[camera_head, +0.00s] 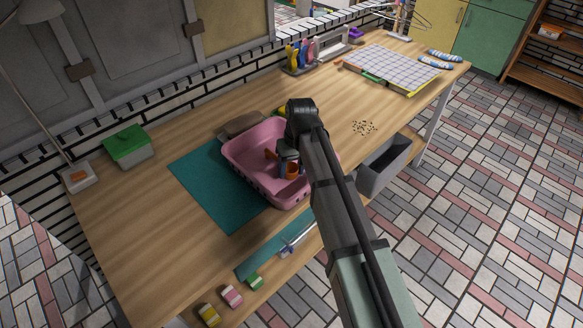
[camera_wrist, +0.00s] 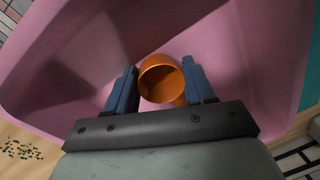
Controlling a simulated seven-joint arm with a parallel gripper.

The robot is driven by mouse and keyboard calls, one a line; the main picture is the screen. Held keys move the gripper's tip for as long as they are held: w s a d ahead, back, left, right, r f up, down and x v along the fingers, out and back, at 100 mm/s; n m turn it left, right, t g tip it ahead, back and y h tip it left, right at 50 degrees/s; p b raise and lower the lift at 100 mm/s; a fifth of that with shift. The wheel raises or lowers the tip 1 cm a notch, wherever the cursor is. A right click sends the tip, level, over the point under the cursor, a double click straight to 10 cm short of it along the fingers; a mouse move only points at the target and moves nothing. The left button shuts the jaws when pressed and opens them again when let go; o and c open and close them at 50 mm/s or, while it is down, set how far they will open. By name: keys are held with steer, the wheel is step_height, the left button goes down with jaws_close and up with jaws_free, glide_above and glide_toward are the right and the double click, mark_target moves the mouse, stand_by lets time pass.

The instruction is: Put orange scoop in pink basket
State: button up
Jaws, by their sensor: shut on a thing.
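The pink basket (camera_head: 242,162) stands on the wooden table, partly over a teal mat. My gripper (camera_head: 288,166) is down inside the basket's opening. In the wrist view its two blue fingers (camera_wrist: 160,74) are on either side of the orange scoop (camera_wrist: 160,82) and shut on it. The round orange cup of the scoop faces the camera; the rest of the scoop is mostly hidden. In the wrist view the pink basket (camera_wrist: 240,45) surrounds the scoop. I cannot tell whether the scoop touches the basket floor. My arm hides the basket's right side in the head view.
The teal mat (camera_head: 205,185) lies left of the basket. A green-lidded box (camera_head: 127,146) stands at the left. A grey bin (camera_head: 385,168) is at the table's right edge. Small blocks (camera_head: 232,296) lie at the front. A gridded board (camera_head: 392,68) lies at the far end.

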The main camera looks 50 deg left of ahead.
steer(key=o, duration=1)
steer(key=shift+f, duration=0.1)
step_height(320, 180, up, 12)
steer(key=w, duration=0.1)
steer(key=shift+w+d, duration=0.2)
steer(key=shift+d, duration=0.1)
